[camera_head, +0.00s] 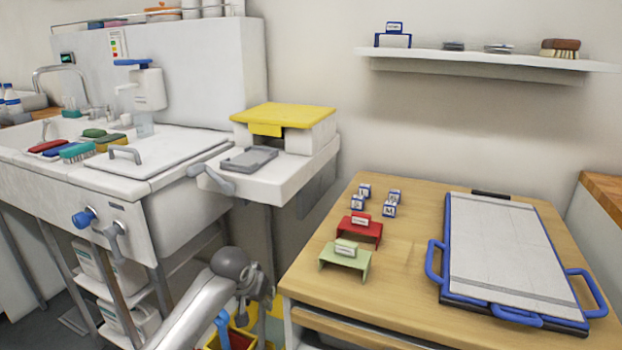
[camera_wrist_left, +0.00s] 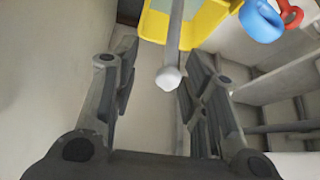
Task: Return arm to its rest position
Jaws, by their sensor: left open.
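My left arm (camera_head: 195,305) comes up from the bottom of the head view, in the gap between the sink unit and the wooden table. My left gripper (camera_head: 245,308) hangs at its end, below the tabletop's height and partly hidden by the arm. In the left wrist view my left gripper (camera_wrist_left: 158,62) has its fingers spread apart, with nothing held. A grey leg with a pale foot (camera_wrist_left: 168,78) shows between the fingers, seemingly beyond them. My right gripper is not in view.
The wooden table (camera_head: 400,255) stands right of the arm, holding a blue-framed board (camera_head: 510,250), red and green stands and small blocks. The sink unit (camera_head: 170,190) is left. A yellow bin (camera_wrist_left: 190,25) with blue and red items is low down.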

